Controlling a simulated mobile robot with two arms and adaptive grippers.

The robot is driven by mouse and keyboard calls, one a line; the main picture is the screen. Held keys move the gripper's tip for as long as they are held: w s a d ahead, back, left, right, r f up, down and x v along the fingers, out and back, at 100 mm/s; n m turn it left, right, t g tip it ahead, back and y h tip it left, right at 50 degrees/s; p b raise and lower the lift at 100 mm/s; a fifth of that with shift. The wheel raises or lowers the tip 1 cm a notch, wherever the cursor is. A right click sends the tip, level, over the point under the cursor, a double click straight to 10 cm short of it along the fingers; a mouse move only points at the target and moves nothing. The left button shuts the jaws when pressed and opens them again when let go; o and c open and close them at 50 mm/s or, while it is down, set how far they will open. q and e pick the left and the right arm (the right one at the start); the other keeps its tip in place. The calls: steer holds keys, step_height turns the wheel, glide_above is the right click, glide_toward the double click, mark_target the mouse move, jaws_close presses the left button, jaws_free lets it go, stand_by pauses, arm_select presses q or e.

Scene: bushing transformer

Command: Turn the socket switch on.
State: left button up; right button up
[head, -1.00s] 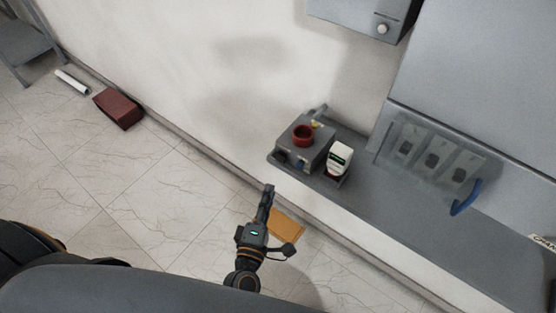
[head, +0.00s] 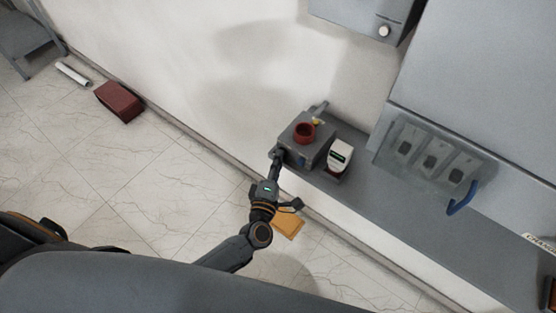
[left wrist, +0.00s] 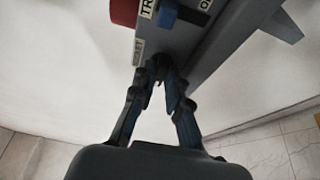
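A small grey control box (head: 304,143) with a red round part on top sits on the left end of the grey ledge. In the left wrist view the box (left wrist: 195,40) fills the upper middle, with a label (left wrist: 138,52) that seems to read "SOCKET", a blue switch (left wrist: 168,14) and a red part. My left gripper (head: 277,156) is at the box's front left corner; its fingertips (left wrist: 162,74) are drawn together just below that label. They cover the dark knob there, so I cannot tell whether they touch it. My right gripper is not in view.
A white device with a dark display (head: 339,155) stands right of the box. Grey cabinets, switches under a clear cover (head: 432,152) and a blue handle (head: 463,199) are further right. An orange-yellow piece (head: 288,223) and a dark red block (head: 119,101) lie on the floor.

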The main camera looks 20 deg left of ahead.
arm_select(q)
jaws_close()
steer(key=shift+f, duration=0.1)
steer(key=shift+w+a+f+m+t+h+b, duration=0.15)
steer(key=shift+m+t+h+b, duration=0.35)
steer(key=shift+m+h+b, duration=2.2)
steer(key=shift+s+a+f+m+t+h+b, duration=0.15)
steer(key=shift+m+t+b, duration=0.5)
steer(key=shift+m, duration=4.1)
steer(key=shift+w+a+f+m+t+h+b, duration=0.15)
steer(key=shift+m+t+h+b, duration=0.2)
steer(key=shift+m+h+b, duration=2.4)
steer(key=m+y+p, duration=0.1)
steer(key=m+y, duration=0.1)
steer(key=shift+m+y+p, duration=0.3)
steer(key=shift+p, duration=0.05)
steer(key=shift+o, duration=2)
jaws_free()
